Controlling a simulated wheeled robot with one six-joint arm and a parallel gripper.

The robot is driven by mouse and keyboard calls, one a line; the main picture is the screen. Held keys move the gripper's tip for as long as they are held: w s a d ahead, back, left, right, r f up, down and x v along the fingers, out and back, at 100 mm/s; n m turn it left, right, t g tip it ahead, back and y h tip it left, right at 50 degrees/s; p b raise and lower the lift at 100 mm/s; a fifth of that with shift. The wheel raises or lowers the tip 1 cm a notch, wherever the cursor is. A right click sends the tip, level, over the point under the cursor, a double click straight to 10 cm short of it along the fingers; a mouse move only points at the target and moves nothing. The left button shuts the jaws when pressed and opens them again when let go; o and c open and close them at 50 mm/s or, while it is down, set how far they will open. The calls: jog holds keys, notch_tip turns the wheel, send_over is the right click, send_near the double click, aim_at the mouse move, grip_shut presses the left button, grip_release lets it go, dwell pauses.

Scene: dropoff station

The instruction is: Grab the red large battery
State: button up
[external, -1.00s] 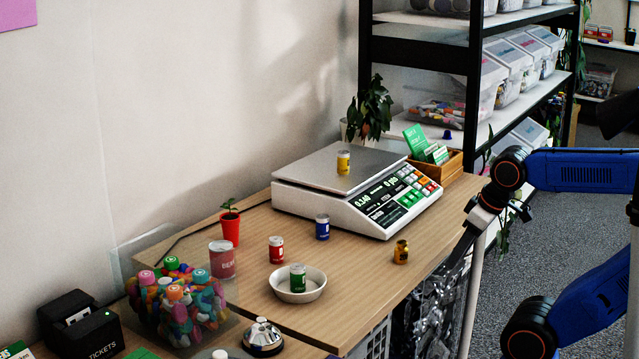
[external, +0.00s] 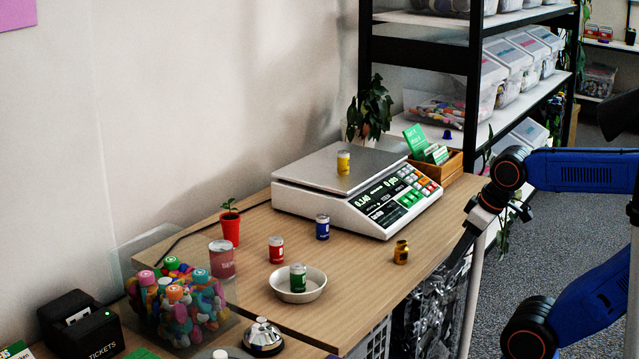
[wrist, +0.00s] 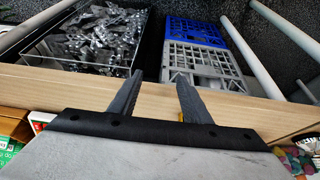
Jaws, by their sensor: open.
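The red large battery (external: 276,249) stands upright on the wooden table, behind and left of a white bowl, in the external view. In that view my arm comes in from the right, and my gripper (external: 458,256) hangs at the table's right edge, well to the right of the red battery. In the wrist view my gripper (wrist: 157,92) has its two fingers apart with nothing between them, over the table's edge. The red battery does not show in the wrist view.
A green battery (external: 298,278) stands in the white bowl (external: 311,294). A yellow battery (external: 343,162) is on the scale (external: 316,172). A red plant pot (external: 230,229) stands behind. Crates (wrist: 208,60) lie below the edge.

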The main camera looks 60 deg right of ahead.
jog(key=shift+o, duration=0.4)
jog(key=shift+r, duration=0.1)
notch_tip(320, 180, up, 18)
jog(key=m+g, duration=0.5)
jog(key=m, duration=1.2)
send_over(276, 238)
notch_tip(276, 238, down, 17)
jog(key=shift+r, duration=0.1)
